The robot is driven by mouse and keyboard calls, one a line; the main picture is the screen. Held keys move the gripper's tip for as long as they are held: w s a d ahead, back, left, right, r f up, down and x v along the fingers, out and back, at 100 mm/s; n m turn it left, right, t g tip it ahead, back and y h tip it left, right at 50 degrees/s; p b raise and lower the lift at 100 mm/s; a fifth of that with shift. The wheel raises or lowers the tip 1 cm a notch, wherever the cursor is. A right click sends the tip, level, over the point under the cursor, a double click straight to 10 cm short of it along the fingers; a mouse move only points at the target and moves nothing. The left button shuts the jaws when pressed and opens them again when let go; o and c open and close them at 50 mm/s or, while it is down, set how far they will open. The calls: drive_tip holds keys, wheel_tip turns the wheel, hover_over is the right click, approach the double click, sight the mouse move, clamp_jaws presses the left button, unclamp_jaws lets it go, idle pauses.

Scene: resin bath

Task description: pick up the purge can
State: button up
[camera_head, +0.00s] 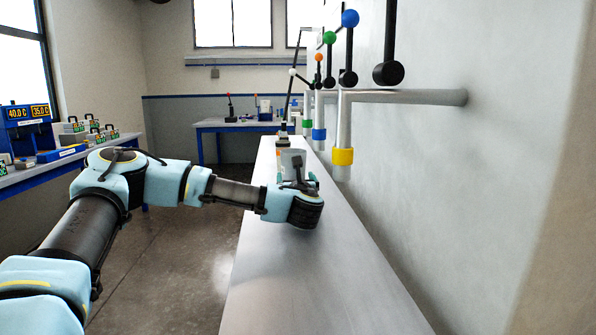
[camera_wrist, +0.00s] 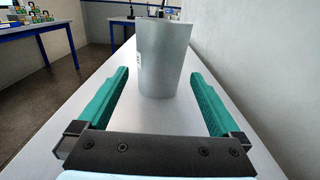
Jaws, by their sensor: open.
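The purge can, a plain grey cylinder (camera_wrist: 166,62), stands upright on the long grey bench in the wrist view. It is just ahead of my gripper (camera_wrist: 162,85), whose two green fingers are open with a wide gap. The can shows between and beyond the fingertips, with free space on both sides. A small label shows on its left edge. In the head view the can (camera_head: 293,160) is partly hidden behind my gripper (camera_head: 300,180), which is low over the bench.
The bench (camera_head: 310,270) runs along the right wall and is bare in front. Pipes with yellow (camera_head: 342,156), blue (camera_head: 319,134) and green bands and ball-topped levers jut from the wall above it. A side table (camera_head: 60,160) with instruments stands at the left.

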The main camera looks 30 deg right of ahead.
sight(295, 173)
drive_tip(key=p+x, duration=0.2)
drive_tip(key=x, duration=0.5)
drive_tip(key=shift+d+p, duration=0.1)
drive_tip(key=shift+p, duration=0.25)
drive_tip(key=shift+w+d+f, duration=0.15)
drive_tip(key=shift+w+d, duration=0.15)
drive_tip(key=shift+w, duration=0.3)
drive_tip(key=shift+c, duration=0.4)
drive_tip(key=c, duration=1)
drive_tip(key=shift+c, duration=0.8)
drive_tip(key=shift+a, duration=0.1)
